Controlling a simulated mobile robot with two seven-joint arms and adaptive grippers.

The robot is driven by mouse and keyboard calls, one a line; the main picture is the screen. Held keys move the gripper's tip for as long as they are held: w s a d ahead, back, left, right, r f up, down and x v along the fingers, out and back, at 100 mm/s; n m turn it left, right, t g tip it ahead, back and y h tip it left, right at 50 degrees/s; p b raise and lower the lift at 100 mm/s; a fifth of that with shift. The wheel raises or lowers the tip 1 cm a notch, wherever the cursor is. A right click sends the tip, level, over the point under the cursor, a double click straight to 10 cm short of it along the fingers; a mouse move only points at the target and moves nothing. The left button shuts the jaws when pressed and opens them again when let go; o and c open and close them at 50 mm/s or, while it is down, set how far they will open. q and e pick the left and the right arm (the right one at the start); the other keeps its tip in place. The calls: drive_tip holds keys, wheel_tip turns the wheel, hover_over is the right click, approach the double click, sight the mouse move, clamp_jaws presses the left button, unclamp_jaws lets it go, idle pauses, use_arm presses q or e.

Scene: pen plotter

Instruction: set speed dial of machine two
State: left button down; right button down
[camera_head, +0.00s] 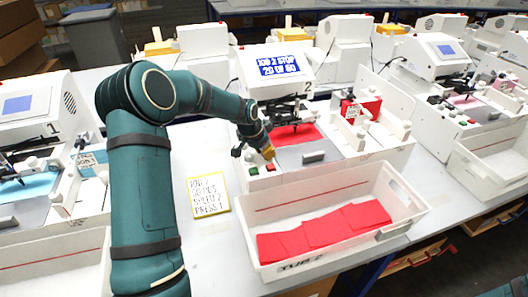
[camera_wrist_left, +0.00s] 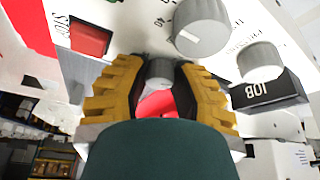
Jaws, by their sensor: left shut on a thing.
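Machine two (camera_head: 283,65) stands at the centre of the head view, with a lit blue display (camera_head: 279,66) reading about "JOB 2 STOP". My left gripper (camera_head: 266,152) reaches its front control panel from the left and hides part of it. In the left wrist view, the yellow fingers of my left gripper (camera_wrist_left: 160,80) are shut on a small grey knob (camera_wrist_left: 159,69). Its label is hidden, so I cannot tell which dial it is. A larger grey dial (camera_wrist_left: 201,28) with a white pointer mark and another grey knob (camera_wrist_left: 260,62) sit beside it. My right gripper is out of view.
A yellow-edged note (camera_head: 208,194) with job settings lies left of machine two. A white tub (camera_head: 405,207) holding red sheets (camera_head: 323,229) stands in front. In the wrist view, a red stop button (camera_wrist_left: 90,38) and a JOB label (camera_wrist_left: 268,90) are close by.

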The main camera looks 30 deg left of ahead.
use_arm(q)
drive_tip(key=shift+s+f+n+y+b, duration=0.1)
drive_tip(key=shift+n+y+b, duration=0.55)
drive_tip(key=shift+n, duration=0.55)
drive_tip(key=c, duration=1)
unclamp_jaws()
drive_tip(key=v, duration=1.2)
drive_tip(key=shift+a, duration=0.15)
